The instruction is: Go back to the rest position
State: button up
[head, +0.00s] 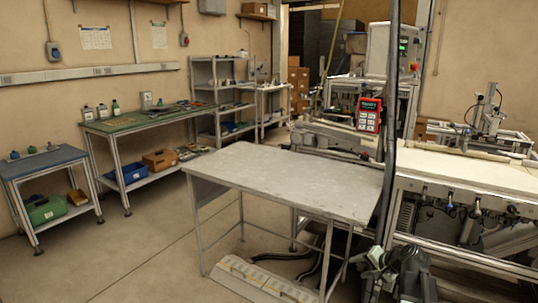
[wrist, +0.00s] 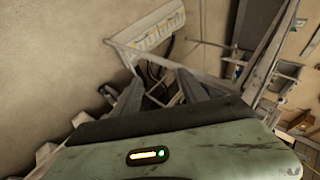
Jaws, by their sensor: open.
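My gripper (wrist: 160,76) shows in the wrist view, with two dark fingers apart and nothing visible between them. Beyond the fingers are floor, dark cables and thin metal frame bars. My grey-green wrist housing, with a small lit indicator, fills the bottom of that view. In the head view, a dark, jointed part at the bottom right looks like my arm; its fingertips cannot be made out there. The grey table (head: 290,180) in the middle of the head view has a bare top. I cannot make out any tape reel.
A white strip-like unit (head: 262,281) lies on the floor under the table; it also shows in the wrist view (wrist: 150,35). A machine bench (head: 470,170) stands at the right, close to a dark post. Workbenches (head: 150,122) line the left wall. Floor at left is clear.

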jog(key=s+a+f+n+g+h, duration=0.2)
jog(key=s+a+f+n+g, duration=0.4)
jog(key=a, duration=0.5)
jog(key=s+a+f+n+g+h, duration=0.1)
jog(key=s+a+n+g+h, duration=0.15)
jog(key=s+a, duration=0.75)
notch_tip(320, 180, up, 21)
jog(key=w+p, duration=0.1)
jog(key=p, duration=2)
jog(key=shift+w+a+r+n+y, duration=0.2)
jog(key=shift+a+n+y, duration=0.15)
jog(key=shift+n, duration=0.1)
jog(key=shift+c, duration=0.2)
